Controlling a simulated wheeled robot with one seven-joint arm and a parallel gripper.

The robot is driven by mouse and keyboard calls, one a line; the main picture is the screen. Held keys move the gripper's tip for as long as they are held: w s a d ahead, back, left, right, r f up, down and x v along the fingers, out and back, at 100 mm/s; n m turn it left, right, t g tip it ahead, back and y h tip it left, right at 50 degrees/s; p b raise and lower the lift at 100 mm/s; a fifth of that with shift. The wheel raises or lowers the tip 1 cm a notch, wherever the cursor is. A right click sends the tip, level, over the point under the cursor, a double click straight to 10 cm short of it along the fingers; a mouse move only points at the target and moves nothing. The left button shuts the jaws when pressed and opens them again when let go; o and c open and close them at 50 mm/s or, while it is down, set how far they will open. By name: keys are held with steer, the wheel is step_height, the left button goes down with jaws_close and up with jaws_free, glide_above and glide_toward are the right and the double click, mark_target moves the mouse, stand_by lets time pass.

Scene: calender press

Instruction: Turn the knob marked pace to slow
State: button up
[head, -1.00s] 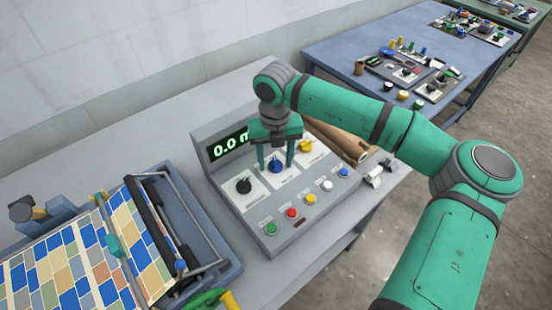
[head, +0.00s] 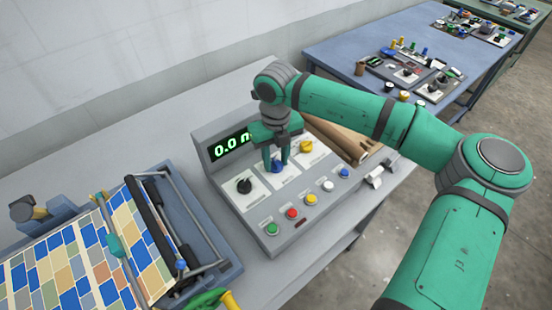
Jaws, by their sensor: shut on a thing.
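A grey control panel (head: 247,207) stands on the bench in the head view. It bears a black knob (head: 244,186) at left, a blue knob (head: 277,167) in the middle and a yellow knob (head: 306,146) at right, each on a white plate. The labels are too small to read, so I cannot tell which knob is marked pace. My gripper (head: 277,163) points down over the middle plate and is shut on the blue knob. Its fingers hide part of that knob. A green display reading "0.0" is partly hidden by my gripper.
Several coloured buttons, including a red one (head: 292,213), line the panel's front. A press with patterned sheet (head: 75,260) is at the left. Brown rolls (head: 335,138) lie behind the panel's right side. A blue table (head: 340,50) with other controls stands at the back.

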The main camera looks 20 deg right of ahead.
mark_target(276, 162)
steer(key=n, duration=0.4)
steer(key=shift+s+n, duration=0.15)
steer(key=shift+n, duration=2.15)
steer(key=shift+d, duration=0.1)
steer(key=o, duration=1)
steer(key=shift+o, duration=0.2)
step_height(276, 162, up, 11)
